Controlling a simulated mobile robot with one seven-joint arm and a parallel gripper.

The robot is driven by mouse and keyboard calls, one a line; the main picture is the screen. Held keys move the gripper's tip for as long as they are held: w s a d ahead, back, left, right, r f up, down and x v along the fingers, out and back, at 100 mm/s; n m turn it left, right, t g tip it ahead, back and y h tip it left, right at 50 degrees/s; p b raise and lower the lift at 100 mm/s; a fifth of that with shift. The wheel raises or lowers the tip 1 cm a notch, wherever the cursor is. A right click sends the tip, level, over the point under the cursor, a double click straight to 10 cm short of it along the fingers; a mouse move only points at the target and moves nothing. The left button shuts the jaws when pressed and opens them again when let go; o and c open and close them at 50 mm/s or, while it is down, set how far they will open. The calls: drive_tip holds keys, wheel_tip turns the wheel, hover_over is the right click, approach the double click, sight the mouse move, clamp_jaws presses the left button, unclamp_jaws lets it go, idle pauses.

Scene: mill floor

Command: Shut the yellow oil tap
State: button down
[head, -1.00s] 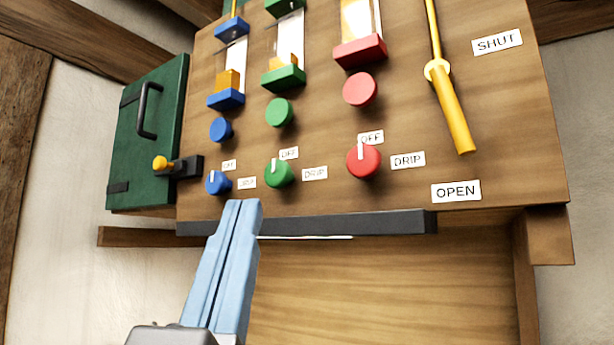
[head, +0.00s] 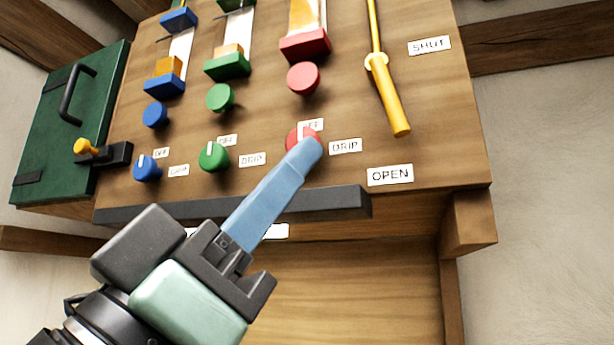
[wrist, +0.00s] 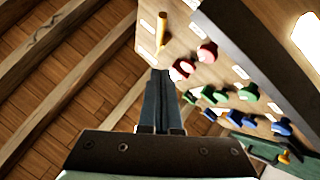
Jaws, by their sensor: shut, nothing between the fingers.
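The yellow oil tap (head: 387,95) is a lever on the right of the wooden board, on a thin yellow pipe. Its handle points down and slightly right, between the "SHUT" label (head: 429,46) above and the "OPEN" label (head: 390,175) below, with its end nearer "OPEN". It also shows in the wrist view (wrist: 161,30). My gripper (head: 312,148) is shut and empty, left of and below the tap handle and apart from it. Its blue fingertips cover part of the lower red knob (head: 294,137); I cannot tell whether they touch it.
Blue (head: 147,168) and green (head: 213,156) knobs sit left of the red one, with gauges above. A dark ledge (head: 340,201) runs along the board's lower edge. A green door (head: 65,130) with a yellow-tipped latch is at left. Bare board lies around the tap handle.

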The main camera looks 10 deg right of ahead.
sight(388, 100)
drive_tip(key=shift+r, duration=0.1)
drive_tip(key=p+x, duration=0.2)
drive_tip(key=x, duration=0.2)
drive_tip(key=d+p+x, duration=0.1)
drive_tip(key=p+x, duration=0.2)
drive_tip(key=x, duration=0.1)
drive_tip(key=f+p+x, duration=0.1)
drive_tip(key=p+x, duration=0.2)
drive_tip(key=x, duration=0.1)
drive_tip(key=shift+w+d, duration=0.15)
drive_tip(key=shift+d, duration=0.05)
drive_tip(key=shift+w+d+f, duration=0.15)
drive_tip(key=shift+w+d, duration=0.1)
drive_tip(key=shift+d, duration=0.35)
drive_tip(key=shift+p, duration=0.35)
drive_tip(key=shift+s+d, duration=0.15)
drive_tip(key=shift+s, duration=0.05)
drive_tip(key=shift+w+p, duration=0.1)
drive_tip(key=shift+p, duration=0.2)
